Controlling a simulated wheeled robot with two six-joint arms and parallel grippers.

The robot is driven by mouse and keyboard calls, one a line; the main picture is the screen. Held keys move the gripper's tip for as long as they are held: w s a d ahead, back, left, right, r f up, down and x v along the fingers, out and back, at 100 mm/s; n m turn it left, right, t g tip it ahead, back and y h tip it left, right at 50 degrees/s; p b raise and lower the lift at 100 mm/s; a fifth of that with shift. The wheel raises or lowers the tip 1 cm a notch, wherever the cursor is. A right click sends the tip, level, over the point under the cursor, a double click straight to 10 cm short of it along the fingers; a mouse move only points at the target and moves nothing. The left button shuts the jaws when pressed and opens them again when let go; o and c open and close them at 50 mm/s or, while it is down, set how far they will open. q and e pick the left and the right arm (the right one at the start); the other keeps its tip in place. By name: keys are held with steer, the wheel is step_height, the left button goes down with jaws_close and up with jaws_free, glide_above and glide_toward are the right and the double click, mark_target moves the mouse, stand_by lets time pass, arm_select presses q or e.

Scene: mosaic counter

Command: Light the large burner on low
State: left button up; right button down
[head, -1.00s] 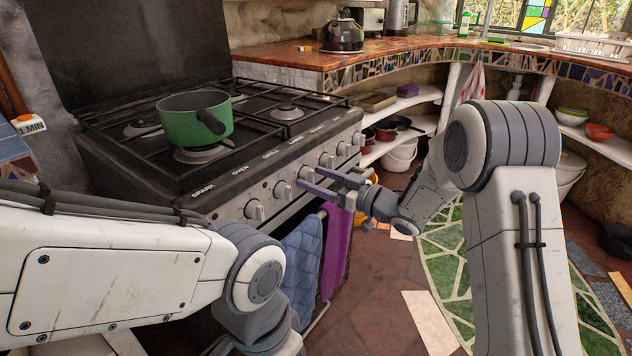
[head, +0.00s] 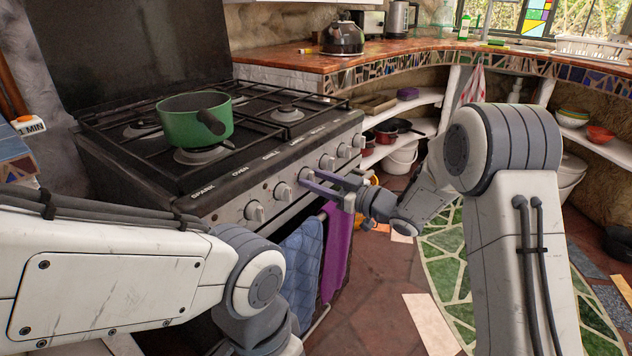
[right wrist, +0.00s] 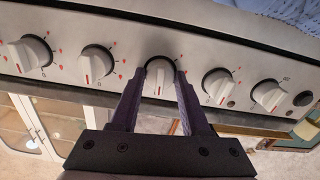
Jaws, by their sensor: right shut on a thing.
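The black and steel stove (head: 150,165) has a row of several white knobs along its front. My right gripper (head: 308,180) is shut on one of them, the third knob (right wrist: 159,78) from the left in the head view. In the right wrist view its two fingers lie along either side of that knob, and the knob's red mark points down the picture. A large burner (head: 205,155) at the front left sits beneath a green pot (head: 190,125), and I see no flame there. My left arm shows, but its gripper is hidden below the frame.
Blue (head: 300,262) and purple (head: 335,245) towels hang from the oven rail below the knobs. Neighbouring knobs (right wrist: 218,86) stand close on both sides of the fingers. A kettle (head: 343,38) stands on the wooden counter behind.

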steer(key=n+b, duration=0.3)
steer(key=n, duration=0.2)
steer(key=shift+f, duration=0.2)
steer(key=shift+n+b, duration=10.55)
steer(key=shift+n, duration=0.45)
steer(key=shift+r, duration=0.1)
steer(key=shift+c, duration=1.9)
jaws_free()
